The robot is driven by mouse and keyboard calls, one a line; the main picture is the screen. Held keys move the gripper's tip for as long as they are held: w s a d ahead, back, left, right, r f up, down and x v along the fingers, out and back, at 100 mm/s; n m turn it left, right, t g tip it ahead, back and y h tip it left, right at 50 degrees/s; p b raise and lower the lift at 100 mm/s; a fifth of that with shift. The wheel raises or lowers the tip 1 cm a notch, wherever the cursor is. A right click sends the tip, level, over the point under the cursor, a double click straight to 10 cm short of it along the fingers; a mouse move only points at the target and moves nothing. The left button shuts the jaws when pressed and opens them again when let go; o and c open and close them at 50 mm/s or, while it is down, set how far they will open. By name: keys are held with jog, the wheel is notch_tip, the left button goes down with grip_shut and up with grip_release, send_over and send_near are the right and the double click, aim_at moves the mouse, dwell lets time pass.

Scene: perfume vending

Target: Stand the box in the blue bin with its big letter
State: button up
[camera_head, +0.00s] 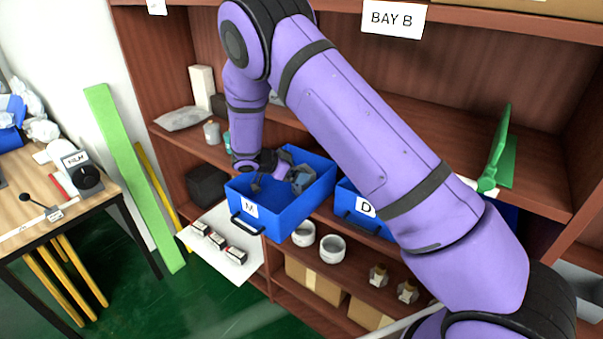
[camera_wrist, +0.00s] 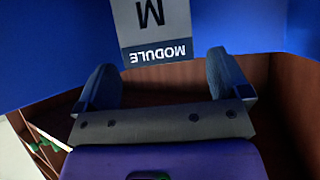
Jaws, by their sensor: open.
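A blue bin (camera_head: 290,222) with a white "M" label stands pulled out on the shelf in the head view. My gripper (camera_head: 299,179) is low inside it, partly hidden by its walls. In the wrist view my gripper (camera_wrist: 162,62) is open, its two dark fingers apart with nothing between them. A grey face (camera_wrist: 155,22) with a big "M" and a dark "MODULE" band shows upside down just beyond the fingertips, against blue walls. It looks like the box's face, but its depth and tilt cannot be told. The head view does not clearly show the box in the bin.
A second blue bin (camera_head: 351,205) marked "D" is to the right, partly behind my arm. Three small boxes (camera_head: 218,240) lie on a white board (camera_head: 206,261) at front left. White cups (camera_head: 332,248) stand below the bins. A green plank (camera_head: 135,180) leans at left.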

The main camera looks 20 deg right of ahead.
jog(key=shift+v, duration=1.8)
